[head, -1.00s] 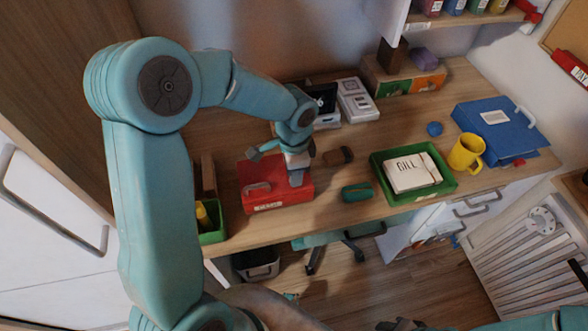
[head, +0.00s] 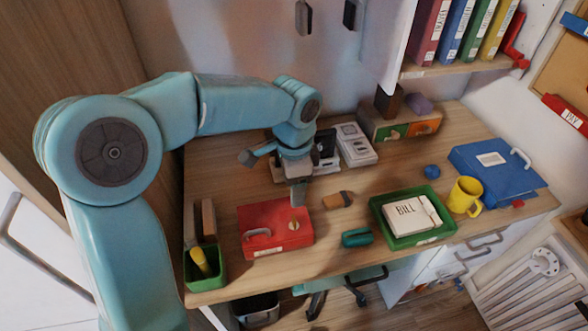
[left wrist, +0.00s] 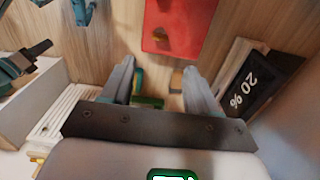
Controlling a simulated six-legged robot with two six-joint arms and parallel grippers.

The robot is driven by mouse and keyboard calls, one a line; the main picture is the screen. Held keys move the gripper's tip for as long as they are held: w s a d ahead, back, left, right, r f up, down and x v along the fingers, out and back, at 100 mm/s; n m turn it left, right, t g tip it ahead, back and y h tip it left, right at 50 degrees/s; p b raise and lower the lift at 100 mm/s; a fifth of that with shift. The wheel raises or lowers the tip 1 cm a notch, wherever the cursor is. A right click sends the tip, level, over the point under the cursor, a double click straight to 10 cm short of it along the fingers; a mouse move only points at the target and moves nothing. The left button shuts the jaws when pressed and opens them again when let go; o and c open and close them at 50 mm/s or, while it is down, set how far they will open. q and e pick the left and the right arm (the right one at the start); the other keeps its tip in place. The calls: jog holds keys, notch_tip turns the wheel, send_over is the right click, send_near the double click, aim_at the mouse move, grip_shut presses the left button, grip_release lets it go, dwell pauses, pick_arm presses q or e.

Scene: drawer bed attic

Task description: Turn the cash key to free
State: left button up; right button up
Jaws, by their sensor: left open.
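The red cash box (head: 268,228) sits on the desk with a pale handle at its front left. A small tan key (head: 294,225) stands on the right part of its lid. My left gripper (head: 298,195) is above and just behind the box, apart from the key. Its two fingers are spread with nothing between them in the left wrist view (left wrist: 163,82). My right gripper is not in view.
A green tray (head: 440,233) with the bill pad, a teal case (head: 356,238) and a tan-and-dark object (head: 337,200) lie right of the box. A green holder (head: 208,277) stands left. A calculator-like device (head: 355,145) is behind.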

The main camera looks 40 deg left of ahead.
pick_arm(q)
notch_tip(320, 180, up, 4)
jog(key=shift+s, duration=0.1)
dwell(0.7)
